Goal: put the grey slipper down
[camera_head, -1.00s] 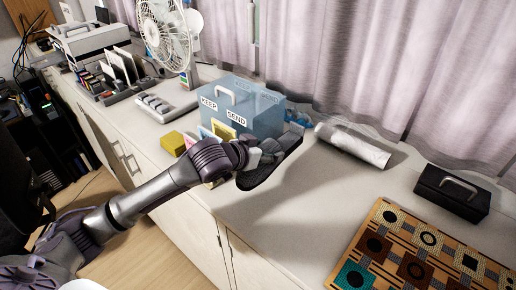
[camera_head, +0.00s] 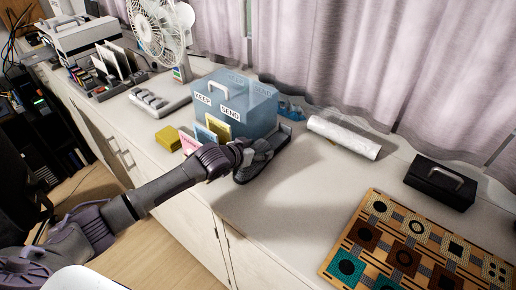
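The grey slipper (camera_head: 250,174) is dark grey and lies level, low over the pale counter, just right of the blue box in the head view. I cannot tell for sure whether its sole touches the counter. My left gripper (camera_head: 259,154) reaches in from the left and is shut on the slipper, covering its middle part. My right gripper is not in view.
The blue box (camera_head: 252,118) labelled KEEP and SEND stands close left of the slipper. A white roll (camera_head: 344,138) lies behind right. A black box (camera_head: 440,184) and patterned board (camera_head: 420,250) are at right. A yellow block (camera_head: 168,139) is left. The middle counter is clear.

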